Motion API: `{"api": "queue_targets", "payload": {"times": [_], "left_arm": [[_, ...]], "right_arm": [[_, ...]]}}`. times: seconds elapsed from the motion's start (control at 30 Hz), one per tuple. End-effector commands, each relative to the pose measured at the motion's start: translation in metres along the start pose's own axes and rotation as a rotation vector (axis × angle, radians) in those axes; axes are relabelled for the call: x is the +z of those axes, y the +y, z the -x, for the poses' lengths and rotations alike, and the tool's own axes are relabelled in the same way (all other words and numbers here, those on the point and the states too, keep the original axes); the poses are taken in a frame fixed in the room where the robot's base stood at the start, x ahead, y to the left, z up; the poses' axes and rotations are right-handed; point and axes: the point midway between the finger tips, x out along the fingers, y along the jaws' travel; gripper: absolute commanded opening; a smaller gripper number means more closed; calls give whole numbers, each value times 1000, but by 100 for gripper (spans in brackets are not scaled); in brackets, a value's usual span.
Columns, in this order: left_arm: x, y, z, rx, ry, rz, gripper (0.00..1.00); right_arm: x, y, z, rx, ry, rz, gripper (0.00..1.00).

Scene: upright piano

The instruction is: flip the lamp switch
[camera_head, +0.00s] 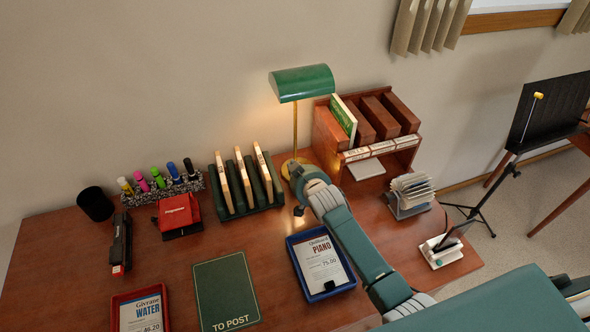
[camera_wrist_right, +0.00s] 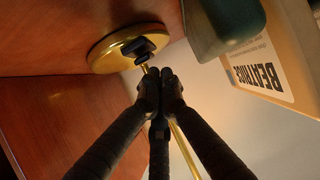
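The desk lamp has a green shade (camera_head: 302,83) on a thin brass stem, with a warm glow on the wall beside it. Its round brass base (camera_head: 287,170) stands at the back of the desk, partly hidden by my right arm. In the right wrist view the brass base (camera_wrist_right: 105,53) carries a small black switch (camera_wrist_right: 140,47). My right gripper (camera_head: 294,171) is at the lamp base. In the wrist view its dark fingertips (camera_wrist_right: 160,76) are together and empty, just short of the switch; contact cannot be told. The brass stem runs behind the fingers. My left gripper is not in view.
A blue tray (camera_head: 295,262) lies in front, beside my right forearm. A green pad (camera_head: 226,290) and a red tray (camera_head: 115,304) lie further left.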

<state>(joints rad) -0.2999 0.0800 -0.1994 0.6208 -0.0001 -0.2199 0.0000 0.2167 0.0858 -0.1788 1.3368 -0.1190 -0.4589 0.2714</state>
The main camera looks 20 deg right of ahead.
Motion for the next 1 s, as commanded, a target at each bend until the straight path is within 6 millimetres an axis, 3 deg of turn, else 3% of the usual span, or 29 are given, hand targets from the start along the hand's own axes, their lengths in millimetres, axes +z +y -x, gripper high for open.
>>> {"api": "queue_targets", "payload": {"times": [0.33, 0.63, 0.67, 1.0], "left_arm": [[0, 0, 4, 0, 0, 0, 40], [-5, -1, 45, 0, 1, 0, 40], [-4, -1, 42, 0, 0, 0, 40], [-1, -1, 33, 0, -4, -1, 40]], "right_arm": [[-4, 0, 1, 0, 0, 0, 0], [-48, 5, 15, 1, 0, 0, 0], [-45, 5, 17, 1, -1, 0, 0], [-58, 5, 73, 1, 1, 0, 0]]}}
